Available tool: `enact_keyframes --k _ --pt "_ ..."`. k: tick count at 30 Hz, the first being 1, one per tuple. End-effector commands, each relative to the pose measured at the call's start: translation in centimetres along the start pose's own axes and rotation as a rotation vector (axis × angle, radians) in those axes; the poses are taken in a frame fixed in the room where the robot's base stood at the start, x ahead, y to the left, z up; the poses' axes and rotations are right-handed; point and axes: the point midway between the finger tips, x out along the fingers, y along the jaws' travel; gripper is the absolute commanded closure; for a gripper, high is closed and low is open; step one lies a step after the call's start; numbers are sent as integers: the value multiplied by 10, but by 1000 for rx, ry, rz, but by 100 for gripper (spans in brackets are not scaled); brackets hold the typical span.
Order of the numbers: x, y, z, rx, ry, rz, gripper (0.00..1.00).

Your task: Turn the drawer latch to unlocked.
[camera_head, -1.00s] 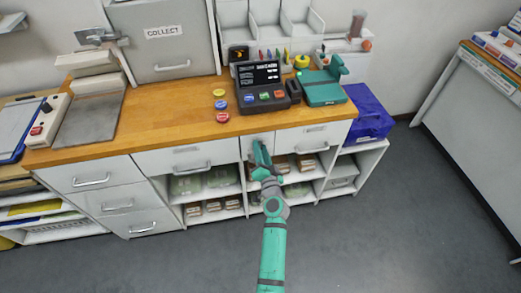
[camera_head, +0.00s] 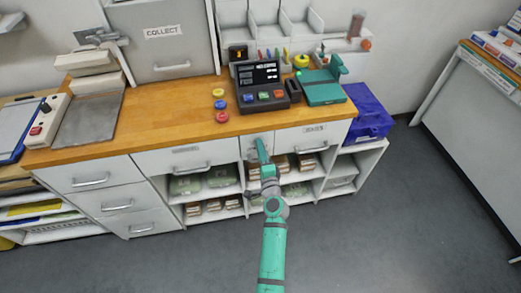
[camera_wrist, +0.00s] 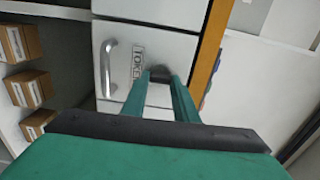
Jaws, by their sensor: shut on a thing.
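My gripper (camera_head: 260,146) reaches up to the narrow white panel under the wooden counter, between two drawers. In the wrist view my gripper (camera_wrist: 160,80) has its two green fingers closed around a small dark knob (camera_wrist: 160,72), which appears to be the drawer latch. The fingertips cover part of it, so its exact angle and any lock marking cannot be read. Beside it is the white drawer (camera_wrist: 150,35) with a metal handle (camera_wrist: 108,68) and a label that starts "TOKE".
The wooden counter edge (camera_wrist: 213,45) runs close beside the fingers. Below are open shelves with small brown boxes (camera_wrist: 28,87). A card terminal (camera_head: 262,90) and a green device (camera_head: 320,88) stand on the counter above. The grey floor (camera_head: 370,240) is clear.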

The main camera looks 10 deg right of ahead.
Motion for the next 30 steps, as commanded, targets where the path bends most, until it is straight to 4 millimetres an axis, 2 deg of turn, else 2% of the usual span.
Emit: enact_keyframes --k 17,18,20,30 --pt "0 0 -1 34 1 0 96" --pt "0 0 -1 34 1 0 69" --pt "0 0 -1 34 1 0 55" --pt "-2 0 0 33 1 0 55"
